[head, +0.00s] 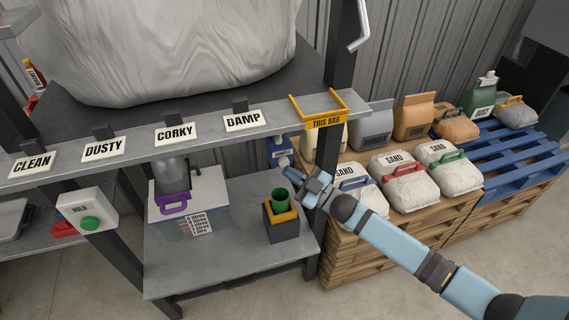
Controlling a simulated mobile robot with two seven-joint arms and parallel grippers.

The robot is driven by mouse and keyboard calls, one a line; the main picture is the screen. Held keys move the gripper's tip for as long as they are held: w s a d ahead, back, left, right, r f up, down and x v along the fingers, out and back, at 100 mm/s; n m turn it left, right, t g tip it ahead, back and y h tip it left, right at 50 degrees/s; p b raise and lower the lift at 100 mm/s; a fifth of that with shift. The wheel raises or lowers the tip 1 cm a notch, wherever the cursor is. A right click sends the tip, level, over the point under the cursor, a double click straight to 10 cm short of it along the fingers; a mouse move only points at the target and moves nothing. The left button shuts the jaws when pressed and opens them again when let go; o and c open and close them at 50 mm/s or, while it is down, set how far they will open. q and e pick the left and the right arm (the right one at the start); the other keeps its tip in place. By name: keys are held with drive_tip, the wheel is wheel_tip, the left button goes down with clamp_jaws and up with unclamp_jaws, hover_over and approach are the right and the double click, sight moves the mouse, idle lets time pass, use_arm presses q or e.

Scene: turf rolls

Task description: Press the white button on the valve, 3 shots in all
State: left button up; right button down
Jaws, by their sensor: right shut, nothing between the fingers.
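The valve (281,146) is a blue block with a small label, under the grey shelf edge below the yellow "THIS BAG" frame. A small white button (283,162) shows at its lower end. My right gripper (289,173) comes in from the lower right, shut and empty, with its tips just below and right of the button. I cannot tell whether the tips touch it. A green cup (281,199) stands below the valve in a dark holder with a yellow rim (282,228). My left gripper is not in view.
A grey shelf edge carries cards reading CLEAN, DUSTY, CORKY and DAMP (242,121). A HOLD box (88,211) has a green button. Sand bags (404,179) sit on wooden crates at right.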

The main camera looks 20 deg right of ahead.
drive_tip(key=shift+w, duration=0.1)
drive_tip(key=shift+w, duration=0.3)
